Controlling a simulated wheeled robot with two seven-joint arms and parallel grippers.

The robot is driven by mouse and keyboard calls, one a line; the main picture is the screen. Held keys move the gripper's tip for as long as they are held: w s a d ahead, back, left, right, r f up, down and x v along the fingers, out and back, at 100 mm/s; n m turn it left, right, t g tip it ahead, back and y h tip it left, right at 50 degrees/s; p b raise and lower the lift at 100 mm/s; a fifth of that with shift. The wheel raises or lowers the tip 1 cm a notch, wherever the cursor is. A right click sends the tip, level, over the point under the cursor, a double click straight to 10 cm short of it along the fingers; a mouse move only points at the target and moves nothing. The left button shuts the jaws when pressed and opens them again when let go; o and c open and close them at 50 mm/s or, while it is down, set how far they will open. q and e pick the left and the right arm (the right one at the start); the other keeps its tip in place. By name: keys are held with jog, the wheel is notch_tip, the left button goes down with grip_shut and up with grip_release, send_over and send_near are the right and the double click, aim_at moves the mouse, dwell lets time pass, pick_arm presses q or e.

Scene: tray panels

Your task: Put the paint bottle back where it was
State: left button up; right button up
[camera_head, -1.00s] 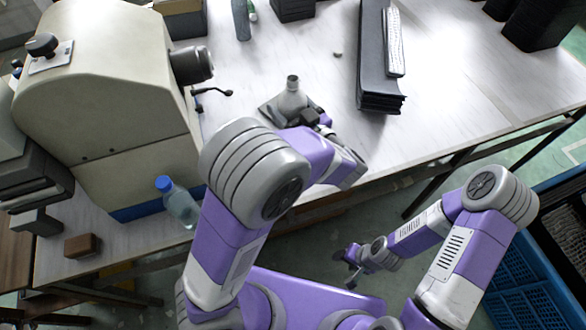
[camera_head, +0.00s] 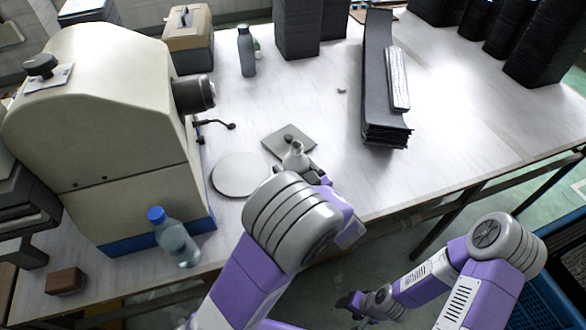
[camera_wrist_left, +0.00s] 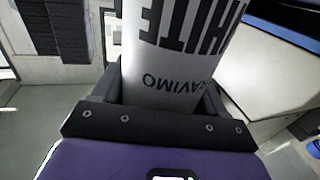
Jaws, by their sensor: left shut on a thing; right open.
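The paint bottle (camera_head: 296,158) is pale grey-white with a narrow neck. My left gripper (camera_head: 311,176) is shut on it, near the front edge of the table. In the left wrist view the bottle (camera_wrist_left: 178,55) stands between the fingers, and its dark lettering reads "WHITE". The gripper hides its lower part in the head view, so I cannot tell whether it touches the table. My right gripper (camera_head: 350,302) is open, low beyond the table edge.
A large beige machine (camera_head: 110,130) stands at the left, with a blue-capped clear bottle (camera_head: 176,240) in front. A teal bottle (camera_head: 246,52) stands at the back. A stack of dark panels (camera_head: 378,85) lies right of centre. The table's right middle is clear.

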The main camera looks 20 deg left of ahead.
pick_arm(q)
jog(key=o, duration=1.5)
jog(key=shift+f, duration=0.1)
jog(key=shift+o, duration=0.2)
jog(key=shift+r, duration=0.2)
jog(key=p+v, duration=0.3)
jog(key=v, duration=0.9)
